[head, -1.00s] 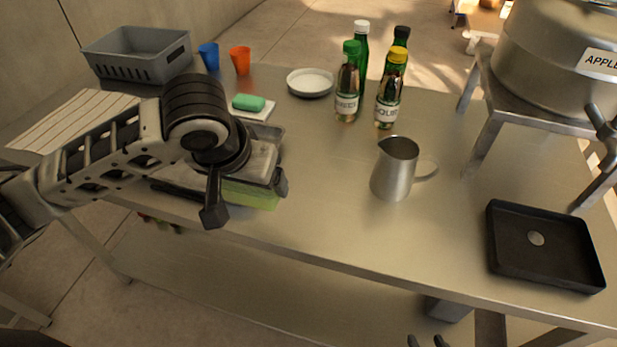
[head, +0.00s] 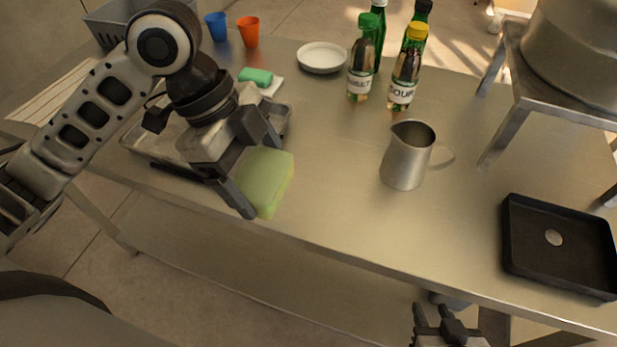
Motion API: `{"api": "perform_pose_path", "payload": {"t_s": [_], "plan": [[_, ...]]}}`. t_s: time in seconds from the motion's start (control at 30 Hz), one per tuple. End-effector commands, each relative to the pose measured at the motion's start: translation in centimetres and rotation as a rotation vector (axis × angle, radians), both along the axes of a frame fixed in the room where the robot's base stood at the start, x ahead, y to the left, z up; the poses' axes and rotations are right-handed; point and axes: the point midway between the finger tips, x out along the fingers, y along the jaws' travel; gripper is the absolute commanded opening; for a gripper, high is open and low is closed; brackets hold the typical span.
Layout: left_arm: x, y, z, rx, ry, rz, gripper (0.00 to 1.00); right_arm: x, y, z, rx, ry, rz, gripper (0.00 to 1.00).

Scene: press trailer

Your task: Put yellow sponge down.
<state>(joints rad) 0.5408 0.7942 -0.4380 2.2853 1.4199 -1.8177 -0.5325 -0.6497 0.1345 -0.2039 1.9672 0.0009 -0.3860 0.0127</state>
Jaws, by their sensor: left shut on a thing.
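The yellow sponge (head: 266,182) is a pale yellow-green block near the table's front edge, left of the picture's middle. My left gripper (head: 246,172) is shut on it, with the dark fingers on its left side and the sponge tilted. It looks held above the tabletop, though the gap is hard to judge. My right gripper (head: 440,325) shows only in part at the bottom edge, below the table's front edge. Its fingers look apart and nothing shows between them.
A metal tray (head: 140,135) lies behind my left gripper. A green sponge (head: 256,76), white plate (head: 322,57) and several bottles stand farther back. A metal jug (head: 407,157) stands right of centre, a black tray (head: 560,246) at right. The tabletop between sponge and jug is clear.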

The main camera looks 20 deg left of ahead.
Motion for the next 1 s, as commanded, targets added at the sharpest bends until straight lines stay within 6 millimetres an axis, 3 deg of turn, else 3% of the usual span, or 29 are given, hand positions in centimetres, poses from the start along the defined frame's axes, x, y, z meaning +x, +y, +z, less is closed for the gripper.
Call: {"api": "perform_pose_path", "payload": {"t_s": [0.2, 0.4, 0.73, 1.0], "plan": [[5.2, -2.1, -2.3, -0.002, 0.002, 0.002, 0.59, 0.0, -0.1, 0.3, -0.003, 0.002, 0.0, 0.36], [8.1, -3.0, -6.2, 0.0, 0.004, 0.004, 0.59, -0.3, -0.3, -0.4, -0.009, 0.013, -0.002, 0.36], [9.9, -3.7, -8.5, 0.002, 0.001, 0.003, 0.59, -0.2, -0.4, -0.3, -0.009, 0.011, -0.003, 0.36], [9.8, -3.6, -11.5, 0.002, 0.0, 0.003, 0.59, -0.2, -0.4, 0.3, -0.008, 0.004, -0.004, 0.36]]}}
